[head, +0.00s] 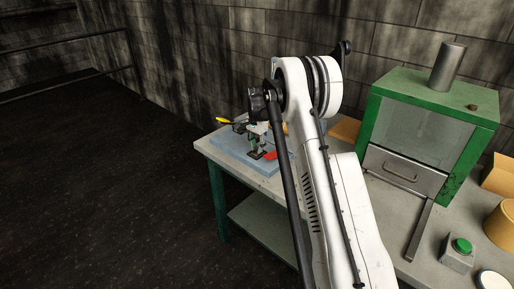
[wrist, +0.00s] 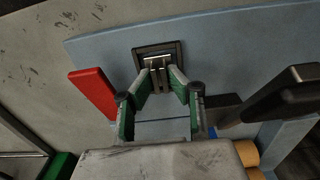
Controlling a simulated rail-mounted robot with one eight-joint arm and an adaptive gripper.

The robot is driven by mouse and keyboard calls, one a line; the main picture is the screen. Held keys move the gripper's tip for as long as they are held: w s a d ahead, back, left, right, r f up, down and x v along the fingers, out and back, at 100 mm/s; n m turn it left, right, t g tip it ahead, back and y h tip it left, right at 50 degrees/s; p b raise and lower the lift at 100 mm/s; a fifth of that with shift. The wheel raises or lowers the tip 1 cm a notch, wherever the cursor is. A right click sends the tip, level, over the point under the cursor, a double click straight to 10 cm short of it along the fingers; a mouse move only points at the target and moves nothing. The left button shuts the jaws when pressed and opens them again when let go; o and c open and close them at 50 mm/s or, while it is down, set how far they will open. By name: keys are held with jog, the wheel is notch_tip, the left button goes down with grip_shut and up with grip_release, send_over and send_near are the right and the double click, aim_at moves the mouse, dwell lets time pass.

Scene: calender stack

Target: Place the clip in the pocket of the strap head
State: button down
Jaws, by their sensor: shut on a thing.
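My gripper (wrist: 161,76) points down over a blue mat, its two green-padded fingers shut on a small grey metal piece, which I take to be the clip (wrist: 159,79). The fingertips are at the near edge of a dark square frame (wrist: 139,56) with a metallic middle. This looks like the strap head's pocket, but I cannot be sure. Whether the clip is inside the frame or just above it I cannot tell. In the head view my gripper (head: 256,143) is small, above the dark square on the mat.
A red bar (wrist: 92,93) lies left of the fingers and a black-ended tool (wrist: 285,92) is at the right. The blue mat (head: 231,148) lies at the bench's far left end.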

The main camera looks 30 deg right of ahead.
jog(key=shift+f, duration=0.1)
jog(key=c, duration=2.1)
grip_release()
jog(key=shift+f, duration=0.1)
jog(key=o, duration=0.4)
jog(key=shift+o, duration=0.2)
